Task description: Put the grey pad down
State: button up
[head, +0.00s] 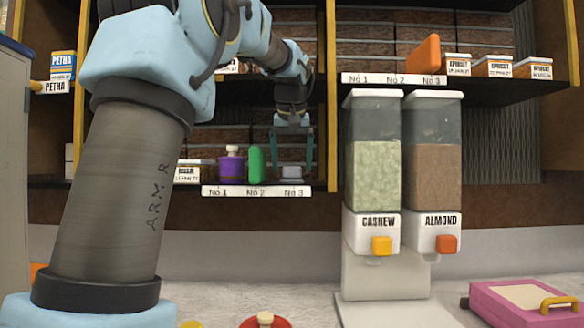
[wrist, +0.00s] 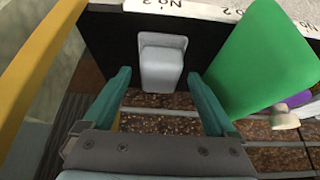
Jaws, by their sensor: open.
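The grey pad (head: 290,172) sits on the lower shelf above the "No 3" mark of the label strip. In the wrist view the pad (wrist: 162,68) shows as a pale grey block with a rim-like wider part, on the dark shelf board near the strip. My gripper (head: 292,160) is over the pad with its teal fingers open. In the wrist view the gripper's fingers (wrist: 157,76) stand one on each side of the pad, with gaps visible on both sides.
A green block (head: 255,166) stands close beside the pad at No 2, and a purple bottle (head: 231,165) at No 1. A yellow upright (head: 332,100) borders the shelf on the right. An orange block (head: 424,54) stands on the upper shelf above the dispensers (head: 375,110).

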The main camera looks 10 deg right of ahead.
jog(key=v, duration=1)
jog(key=shift+s+r, duration=0.2)
jog(key=shift+r, duration=0.05)
